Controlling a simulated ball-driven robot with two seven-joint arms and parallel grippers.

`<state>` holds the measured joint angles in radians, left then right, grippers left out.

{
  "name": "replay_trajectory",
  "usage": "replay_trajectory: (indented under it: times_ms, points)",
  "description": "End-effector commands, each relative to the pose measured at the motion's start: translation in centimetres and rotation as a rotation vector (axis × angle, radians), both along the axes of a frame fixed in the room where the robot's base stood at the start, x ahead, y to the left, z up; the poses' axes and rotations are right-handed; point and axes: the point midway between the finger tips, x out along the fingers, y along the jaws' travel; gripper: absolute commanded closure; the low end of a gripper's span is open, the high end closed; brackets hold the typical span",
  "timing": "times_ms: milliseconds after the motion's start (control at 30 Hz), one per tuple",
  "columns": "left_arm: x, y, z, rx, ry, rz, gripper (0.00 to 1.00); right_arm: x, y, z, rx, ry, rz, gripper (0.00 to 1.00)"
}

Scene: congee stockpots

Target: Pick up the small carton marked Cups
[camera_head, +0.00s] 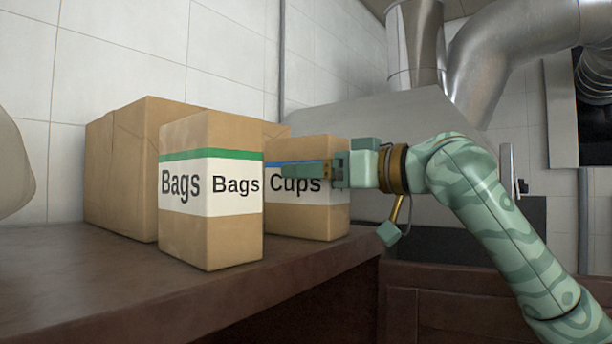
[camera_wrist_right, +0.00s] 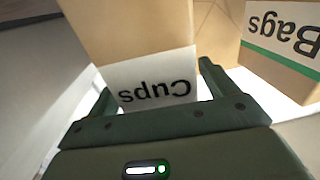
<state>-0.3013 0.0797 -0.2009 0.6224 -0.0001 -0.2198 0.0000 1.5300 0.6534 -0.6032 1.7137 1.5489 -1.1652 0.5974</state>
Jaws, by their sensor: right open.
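The small carton marked Cups (camera_head: 308,222) is a brown box with a white label and a blue stripe. It stands upright on the dark counter, partly behind the Bags carton. My right gripper (camera_head: 312,169) reaches it from the right and is open. One finger lies across its label; the other is hidden behind it in the head view. In the right wrist view, the Cups carton (camera_wrist_right: 135,35) shows between the two fingers (camera_wrist_right: 155,78), its label near the palm. I cannot tell whether either finger touches it. My left gripper is not in view.
The taller Bags carton (camera_head: 211,235), with a green stripe, stands close to the left of the Cups carton. A larger brown box (camera_head: 118,170) stands behind. The dark counter (camera_head: 110,285) is clear at front left; its edge runs close to the cartons.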

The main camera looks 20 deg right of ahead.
Motion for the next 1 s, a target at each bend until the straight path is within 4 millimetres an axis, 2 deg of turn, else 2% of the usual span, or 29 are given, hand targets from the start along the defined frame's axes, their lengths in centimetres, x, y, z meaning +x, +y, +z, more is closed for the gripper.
replay_trajectory:
  times_ms: [200,267,400,433,767,867,967,1000]
  points:
    - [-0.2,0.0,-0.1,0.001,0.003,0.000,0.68,0.1,0.1,-0.1,0.000,0.000,-0.001,0.15]
    - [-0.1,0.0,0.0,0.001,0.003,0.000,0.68,0.1,0.1,-0.1,-0.001,-0.001,-0.001,0.28]
    - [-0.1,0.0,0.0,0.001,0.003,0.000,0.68,0.1,0.1,-0.1,-0.001,-0.001,-0.001,0.67]
    - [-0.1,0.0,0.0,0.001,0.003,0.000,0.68,0.1,0.1,-0.1,0.000,0.000,-0.001,0.71]
    - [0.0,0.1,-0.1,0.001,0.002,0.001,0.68,0.1,0.1,0.4,0.002,-0.002,0.000,0.71]
    - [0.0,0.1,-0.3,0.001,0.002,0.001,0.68,0.1,0.1,1.3,0.002,-0.004,0.000,0.71]
    - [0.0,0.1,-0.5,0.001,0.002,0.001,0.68,0.0,0.1,3.0,0.002,-0.005,0.000,0.71]
    - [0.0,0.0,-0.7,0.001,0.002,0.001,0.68,-0.2,-0.5,3.9,0.004,-0.006,-0.003,0.71]
